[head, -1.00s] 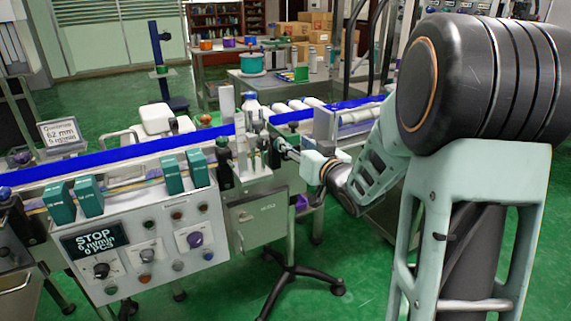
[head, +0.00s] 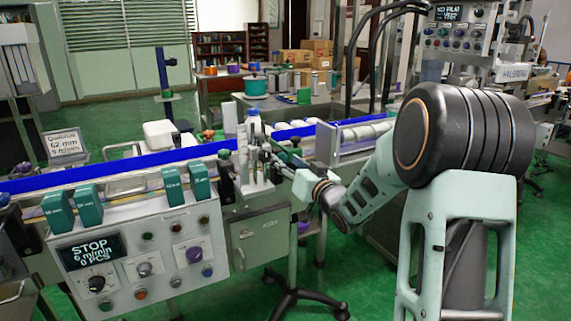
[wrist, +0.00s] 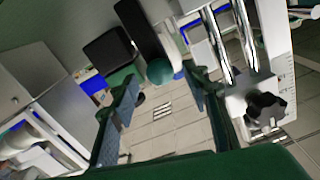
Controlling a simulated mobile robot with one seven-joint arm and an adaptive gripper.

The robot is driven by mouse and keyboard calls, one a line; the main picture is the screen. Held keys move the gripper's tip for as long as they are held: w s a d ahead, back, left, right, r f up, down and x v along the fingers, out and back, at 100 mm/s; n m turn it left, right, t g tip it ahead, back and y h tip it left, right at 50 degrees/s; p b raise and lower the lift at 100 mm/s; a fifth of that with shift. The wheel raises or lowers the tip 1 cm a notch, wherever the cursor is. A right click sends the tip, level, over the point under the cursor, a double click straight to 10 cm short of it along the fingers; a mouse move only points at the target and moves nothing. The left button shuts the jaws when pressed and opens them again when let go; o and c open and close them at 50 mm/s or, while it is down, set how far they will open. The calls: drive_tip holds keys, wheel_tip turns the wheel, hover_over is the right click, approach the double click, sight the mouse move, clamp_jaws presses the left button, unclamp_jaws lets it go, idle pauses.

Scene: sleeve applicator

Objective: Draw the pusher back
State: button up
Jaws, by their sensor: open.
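A round teal knob (wrist: 160,71) sits at the end of a black bar in the wrist view. It looks like the pusher's handle, but I cannot see the whole pusher. My gripper (wrist: 161,88) is open, with one finger on each side of the knob's line. I cannot tell whether either finger touches it. The knob is not clear there.
Metal rods and a black star knob (wrist: 266,110) lie close to the right finger. In the head view, a blue-edged conveyor (head: 120,166) runs left, with a control panel (head: 145,260) reading STOP below it.

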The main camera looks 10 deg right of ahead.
drive_tip(key=shift+w+a, duration=0.2)
drive_tip(key=shift+w, duration=0.3)
clamp_jaws()
